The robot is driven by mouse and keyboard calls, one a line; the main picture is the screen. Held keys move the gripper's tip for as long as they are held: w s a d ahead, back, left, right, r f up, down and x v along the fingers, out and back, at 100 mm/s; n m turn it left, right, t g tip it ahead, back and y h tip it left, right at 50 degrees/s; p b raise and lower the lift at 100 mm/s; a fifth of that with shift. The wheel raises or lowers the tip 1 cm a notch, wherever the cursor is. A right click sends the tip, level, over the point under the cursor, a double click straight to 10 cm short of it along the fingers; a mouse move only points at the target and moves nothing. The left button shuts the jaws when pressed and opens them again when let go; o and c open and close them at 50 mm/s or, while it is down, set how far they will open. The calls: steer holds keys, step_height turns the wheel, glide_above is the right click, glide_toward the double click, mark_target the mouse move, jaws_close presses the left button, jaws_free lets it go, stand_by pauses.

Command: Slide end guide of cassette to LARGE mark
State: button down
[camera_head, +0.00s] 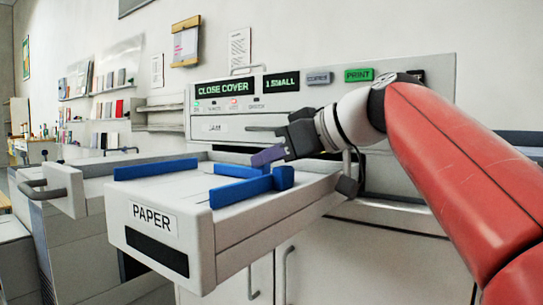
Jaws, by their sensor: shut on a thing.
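The paper cassette (163,245) is a pale drawer pulled out of the machine, labelled PAPER on its front. A long blue guide (155,169) lies along its left side. Another blue guide (240,190) with a blocky end lies near the right front. A short blue piece (238,171), which looks like the end guide, sits just behind it. My gripper (266,156) reaches in from the right, low over the tray, with its jaws shut at the end guide. The exact contact is hard to see. No LARGE mark is readable on the cassette.
The machine's panel (236,90) behind shows CLOSE COVER and 1 SMALL, with a green PRINT button (359,75). Another open drawer (66,190) with a handle stands at the left. The cassette's right wall (270,215) runs under my arm. The tray floor between the guides looks clear.

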steer(key=w+d+p, duration=0.1)
steer(key=w, duration=0.1)
steer(key=w+d, duration=0.1)
steer(key=d, duration=0.1)
steer(key=shift+w+p, duration=0.35)
steer(key=c, duration=1.3)
jaws_free()
steer(key=shift+c, duration=0.2)
steer(key=shift+v, duration=3.9)
